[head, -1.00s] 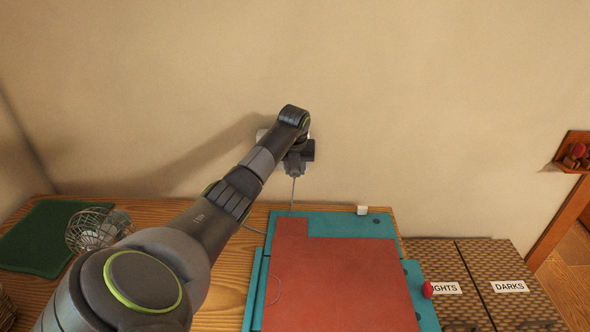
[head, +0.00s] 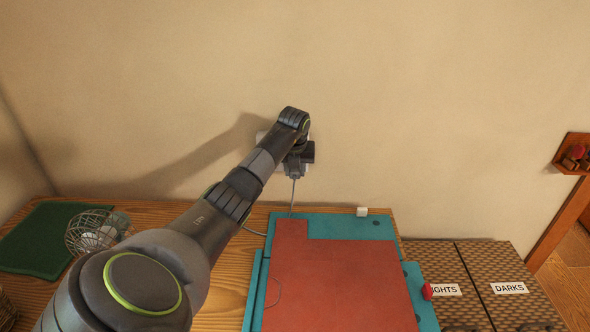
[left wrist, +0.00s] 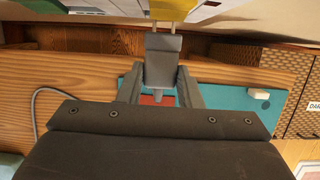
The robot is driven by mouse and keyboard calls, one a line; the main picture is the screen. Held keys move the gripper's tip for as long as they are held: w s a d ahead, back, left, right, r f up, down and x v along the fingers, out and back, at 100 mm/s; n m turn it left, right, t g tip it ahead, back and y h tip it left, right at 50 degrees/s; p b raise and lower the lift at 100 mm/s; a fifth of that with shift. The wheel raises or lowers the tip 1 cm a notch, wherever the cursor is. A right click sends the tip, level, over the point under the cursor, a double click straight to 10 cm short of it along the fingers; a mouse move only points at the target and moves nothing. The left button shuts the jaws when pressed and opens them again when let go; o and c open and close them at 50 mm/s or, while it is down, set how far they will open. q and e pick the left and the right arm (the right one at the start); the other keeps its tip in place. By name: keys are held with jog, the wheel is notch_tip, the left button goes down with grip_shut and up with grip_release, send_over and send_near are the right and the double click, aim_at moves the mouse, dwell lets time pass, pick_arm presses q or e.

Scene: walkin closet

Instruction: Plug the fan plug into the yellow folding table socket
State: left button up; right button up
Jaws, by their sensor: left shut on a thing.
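My left gripper (head: 298,160) is at the wall above the table, shut on the fan plug. The grey plug (left wrist: 163,45) sits between the fingers (left wrist: 160,88) in the left wrist view. Its metal prongs point at the yellow socket (left wrist: 174,8) at the top edge of that view. A short length of prong shows between plug and socket; I cannot tell whether the tips are inside. In the head view my arm hides the yellow socket and most of the plug. The plug's grey cord (head: 293,195) hangs to the table. My right gripper is not in view.
Woven hampers (head: 465,270) stand at the right. A green patch (left wrist: 118,4) lies left of the yellow socket.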

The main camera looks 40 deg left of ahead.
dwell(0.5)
pick_arm(q)
jog(key=shift+w+a+b, duration=0.5)
jog(key=shift+w+b, duration=0.05)
jog(key=shift+b, duration=0.35)
jog(key=shift+w+a+b, duration=0.2)
jog(key=shift+w+b, duration=0.05)
jog(key=shift+b, duration=0.05)
dwell(1.5)
jog(key=shift+w+a+b, duration=0.25)
jog(key=shift+b, duration=0.2)
jog(key=o, duration=1.1)
jog(key=shift+w, duration=0.1)
jog(key=shift+o, duration=0.2)
jog(key=shift+r, duration=0.1)
